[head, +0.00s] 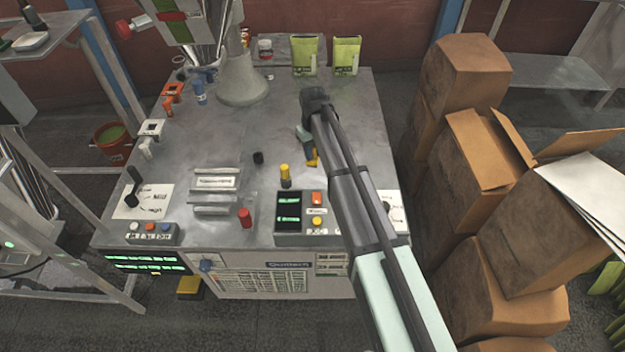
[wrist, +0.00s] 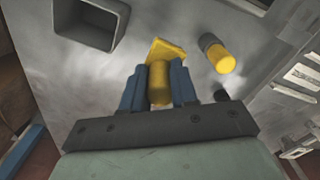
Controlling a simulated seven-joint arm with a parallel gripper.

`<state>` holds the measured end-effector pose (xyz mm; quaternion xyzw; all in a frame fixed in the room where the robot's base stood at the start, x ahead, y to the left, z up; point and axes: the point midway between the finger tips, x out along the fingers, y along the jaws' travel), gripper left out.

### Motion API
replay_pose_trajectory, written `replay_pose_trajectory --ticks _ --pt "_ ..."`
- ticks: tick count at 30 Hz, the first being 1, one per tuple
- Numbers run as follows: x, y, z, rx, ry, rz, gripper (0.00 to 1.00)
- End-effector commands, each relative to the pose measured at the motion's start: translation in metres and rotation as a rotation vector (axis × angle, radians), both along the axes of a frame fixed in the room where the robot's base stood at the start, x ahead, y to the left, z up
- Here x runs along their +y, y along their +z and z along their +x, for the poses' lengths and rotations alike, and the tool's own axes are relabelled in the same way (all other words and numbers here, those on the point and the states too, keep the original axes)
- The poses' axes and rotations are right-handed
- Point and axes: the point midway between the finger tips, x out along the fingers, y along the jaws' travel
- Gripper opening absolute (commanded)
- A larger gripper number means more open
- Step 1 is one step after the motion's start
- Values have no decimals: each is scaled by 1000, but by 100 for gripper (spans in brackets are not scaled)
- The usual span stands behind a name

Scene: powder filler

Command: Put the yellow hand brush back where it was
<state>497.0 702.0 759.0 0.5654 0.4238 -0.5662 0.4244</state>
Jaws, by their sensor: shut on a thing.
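The yellow hand brush (wrist: 164,50) is between the two blue fingers of my gripper (wrist: 158,88) in the wrist view. A yellow block end shows beyond the fingertips and a round yellow part sits between them. In the head view a bit of the brush's yellow (head: 313,158) shows beside my gripper (head: 305,142), over the right part of the grey machine table (head: 235,135). My arm hides most of it there. I cannot tell whether the brush touches the table top.
An open grey square container (wrist: 62,22) is near the brush in the wrist view; my arm hides it in the head view. A yellow-topped grey cylinder (head: 285,175) stands to the brush's left. Green pouches (head: 305,56) stand at the back. Cardboard boxes (head: 475,150) are stacked right.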

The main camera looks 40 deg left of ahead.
Motion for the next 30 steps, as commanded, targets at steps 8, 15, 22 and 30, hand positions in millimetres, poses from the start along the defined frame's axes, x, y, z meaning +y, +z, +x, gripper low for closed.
replay_pose_trajectory --ticks 8,15,22,30 --pt "3 -3 2 0 124 -1 0" --pt "3 -33 2 2 130 -2 0" --pt "3 -62 3 0 128 -1 0" --pt "3 -88 3 1 128 -2 0"
